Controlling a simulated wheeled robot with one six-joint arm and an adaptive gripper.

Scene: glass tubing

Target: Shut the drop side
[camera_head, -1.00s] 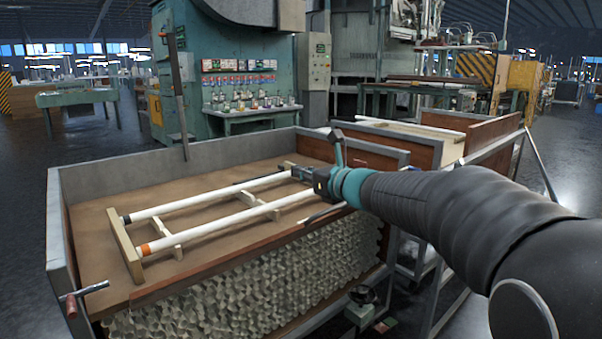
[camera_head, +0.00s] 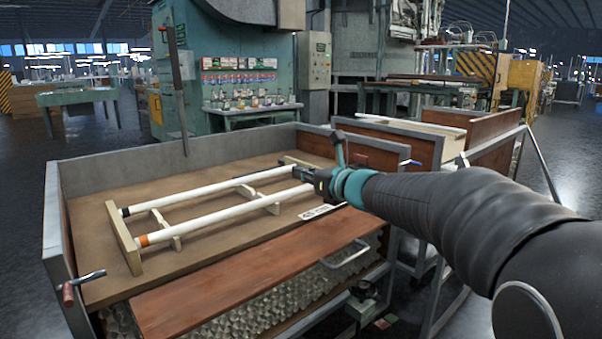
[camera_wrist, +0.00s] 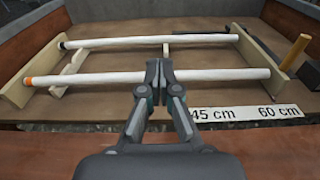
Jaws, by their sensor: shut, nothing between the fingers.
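The drop side (camera_head: 250,262) is a reddish-brown wooden panel along the near edge of the grey-walled crate (camera_head: 240,150). It leans outward and down, its face and metal pull handle (camera_head: 346,254) in view. In the wrist view the panel (camera_wrist: 70,150) fills the lower part. My gripper (camera_head: 318,178) is shut and empty, above the crate floor near the right end of the glass tubes, inward of the panel and apart from its handle. In the wrist view the fingertips (camera_wrist: 158,72) meet in front of the near tube. A red-handled latch (camera_head: 80,287) is at the left corner, a blue-tipped latch (camera_head: 410,162) at the right.
Two white tubes (camera_head: 215,215) lie on wooden supports in the crate. A length scale strip (camera_wrist: 245,113) lies beside the near tube. Honeycomb packing (camera_head: 230,312) shows below the panel. A second crate (camera_head: 480,135) stands behind on the right.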

